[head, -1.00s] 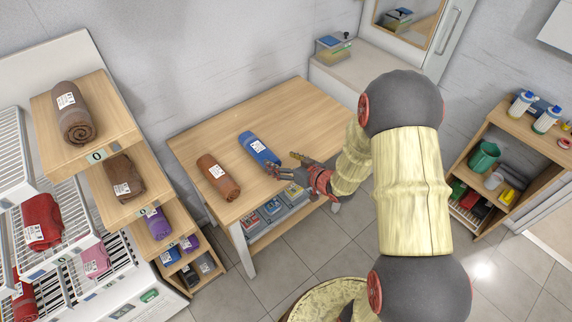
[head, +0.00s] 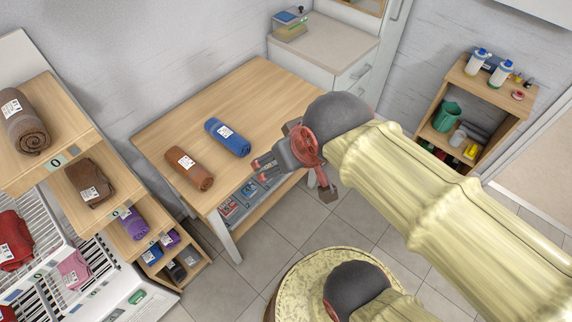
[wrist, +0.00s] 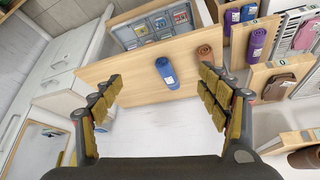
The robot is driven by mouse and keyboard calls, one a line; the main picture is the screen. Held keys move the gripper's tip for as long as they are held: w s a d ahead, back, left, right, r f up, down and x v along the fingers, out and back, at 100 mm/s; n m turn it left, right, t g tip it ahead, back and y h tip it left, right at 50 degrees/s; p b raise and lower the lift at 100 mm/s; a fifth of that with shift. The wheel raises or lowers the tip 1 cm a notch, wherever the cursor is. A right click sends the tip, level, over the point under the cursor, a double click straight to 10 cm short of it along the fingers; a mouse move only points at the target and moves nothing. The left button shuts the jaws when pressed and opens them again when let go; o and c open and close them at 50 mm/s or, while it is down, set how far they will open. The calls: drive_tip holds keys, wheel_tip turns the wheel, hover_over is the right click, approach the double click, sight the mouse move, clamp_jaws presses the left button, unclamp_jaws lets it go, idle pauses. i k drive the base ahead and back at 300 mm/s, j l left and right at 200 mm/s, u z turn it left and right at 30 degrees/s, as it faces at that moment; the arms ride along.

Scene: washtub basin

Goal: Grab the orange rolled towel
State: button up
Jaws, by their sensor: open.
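The orange rolled towel (head: 189,168), a rust-orange roll with a white label, lies on the wooden table left of a blue rolled towel (head: 228,137). In the wrist view the orange towel (wrist: 206,55) is just beyond the right finger's tip, partly hidden by it, and the blue towel (wrist: 166,73) shows between the fingers. My gripper (head: 292,178) is open and empty at the table's front right edge, to the right of both towels and apart from them. In the wrist view its fingers (wrist: 160,80) are spread wide.
The wooden table (head: 262,90) has free room around the towels, and boxes sit on its lower shelf. A stepped shelf (head: 70,150) with several rolled towels stands at left. A small shelf with bottles (head: 478,62) stands at right. A round stool (head: 300,270) is in front.

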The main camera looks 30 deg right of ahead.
sight(198, 176)
drive_tip(key=i+j, duration=0.1)
drive_tip(key=j, duration=0.55)
drive_tip(key=i+j, duration=0.15)
drive_tip(key=j, duration=0.55)
drive_tip(key=i+j+z, duration=0.1)
drive_tip(key=j, duration=0.55)
drive_tip(key=i+j, duration=0.1)
drive_tip(key=j, duration=0.6)
